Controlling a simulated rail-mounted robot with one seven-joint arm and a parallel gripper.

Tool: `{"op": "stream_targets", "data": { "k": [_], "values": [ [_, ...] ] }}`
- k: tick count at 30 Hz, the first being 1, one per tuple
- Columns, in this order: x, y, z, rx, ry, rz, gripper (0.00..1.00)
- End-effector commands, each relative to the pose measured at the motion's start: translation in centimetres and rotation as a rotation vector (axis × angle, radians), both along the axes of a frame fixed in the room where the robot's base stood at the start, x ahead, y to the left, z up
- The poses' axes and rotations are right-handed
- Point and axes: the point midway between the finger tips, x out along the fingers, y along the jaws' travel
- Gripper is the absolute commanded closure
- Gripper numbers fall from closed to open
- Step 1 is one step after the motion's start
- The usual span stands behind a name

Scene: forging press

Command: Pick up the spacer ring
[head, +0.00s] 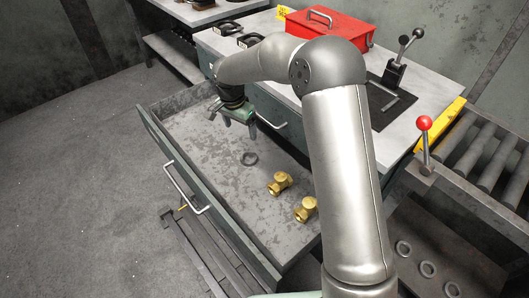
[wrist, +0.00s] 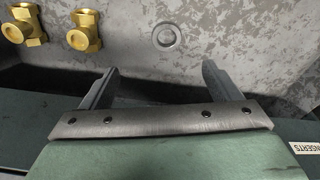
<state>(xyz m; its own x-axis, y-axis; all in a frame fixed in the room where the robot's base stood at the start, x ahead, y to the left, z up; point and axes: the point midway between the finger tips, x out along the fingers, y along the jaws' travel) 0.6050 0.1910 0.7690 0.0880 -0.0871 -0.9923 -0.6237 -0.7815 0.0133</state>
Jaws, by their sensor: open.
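A grey ring (head: 249,159), seemingly the spacer ring, lies flat on the worn metal floor of the open drawer (head: 178,165). It also shows in the wrist view (wrist: 166,36), at the top middle, past the fingertips and between their lines. My gripper (head: 233,122) is above the back part of the drawer, apart from the ring. In the wrist view my gripper (wrist: 159,72) has its two fingers spread wide with nothing between them.
Two brass fittings (head: 279,183) (head: 306,208) lie in the drawer near the ring. A red toolbox (head: 329,29) stands on the bench. The drawer floor around the ring is clear.

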Motion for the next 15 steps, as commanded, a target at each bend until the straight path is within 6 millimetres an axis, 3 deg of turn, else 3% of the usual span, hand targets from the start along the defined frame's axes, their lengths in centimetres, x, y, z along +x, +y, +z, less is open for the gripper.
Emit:
{"op": "stream_targets", "data": {
  "k": [7, 15],
  "values": [
    [1.1, 0.7, -3.3, 0.011, -0.002, -0.041, 0.16],
    [1.6, 0.2, -9.2, 0.013, -0.002, -0.041, 0.16]
  ]
}}
